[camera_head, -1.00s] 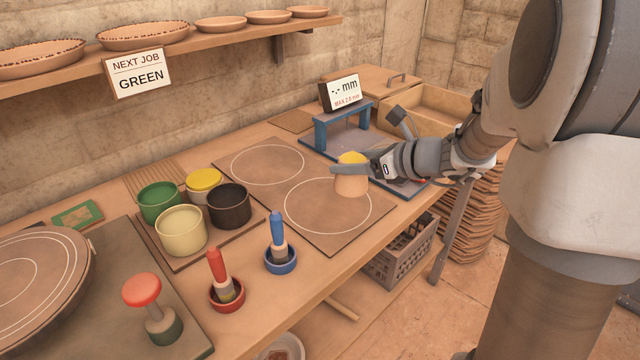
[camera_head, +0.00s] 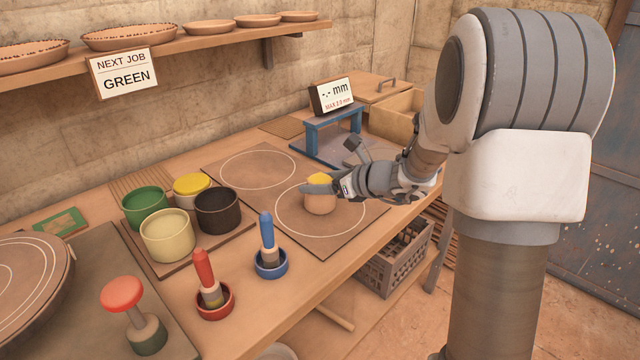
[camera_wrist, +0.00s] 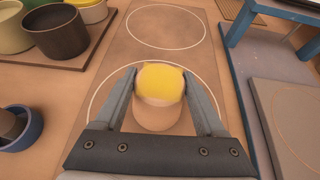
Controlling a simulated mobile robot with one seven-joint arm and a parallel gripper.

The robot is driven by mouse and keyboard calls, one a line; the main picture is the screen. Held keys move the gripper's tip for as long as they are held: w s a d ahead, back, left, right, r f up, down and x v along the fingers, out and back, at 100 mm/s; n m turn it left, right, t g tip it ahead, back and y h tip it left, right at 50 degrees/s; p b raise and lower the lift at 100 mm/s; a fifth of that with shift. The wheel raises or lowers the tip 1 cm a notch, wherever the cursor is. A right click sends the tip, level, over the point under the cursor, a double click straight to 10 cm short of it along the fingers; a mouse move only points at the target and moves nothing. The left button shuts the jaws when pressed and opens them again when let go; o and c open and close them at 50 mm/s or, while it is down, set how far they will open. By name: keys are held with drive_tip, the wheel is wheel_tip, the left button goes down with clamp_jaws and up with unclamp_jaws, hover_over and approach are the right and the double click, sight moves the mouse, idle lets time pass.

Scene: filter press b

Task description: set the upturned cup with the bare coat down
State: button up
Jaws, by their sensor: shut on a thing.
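A small cup (camera_head: 320,203) with a bare tan lower part and a yellow upper part is held over the nearer white circle on the brown board (camera_head: 335,245). It looks upright on its axis; whether its base touches the board is hard to tell. My gripper (camera_head: 318,188) is shut on its yellow part, with one finger on each side. In the wrist view, the cup (camera_wrist: 157,118) is between the fingertips of my gripper (camera_wrist: 160,82), inside the circle's outline. The cup's mouth is not visible.
Glaze pots in green (camera_head: 146,210), cream (camera_head: 168,238) and black (camera_head: 217,212), with a yellow-topped one (camera_head: 192,188), stand to the left. Blue (camera_head: 270,262) and red (camera_head: 213,300) stamp holders stand at the front edge. A blue gauge frame (camera_head: 332,128) stands behind. The farther circle is empty.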

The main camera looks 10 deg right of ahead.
drive_tip(key=shift+f, duration=0.15)
drive_tip(key=o, duration=1.4)
drive_tip(key=shift+o, duration=0.2)
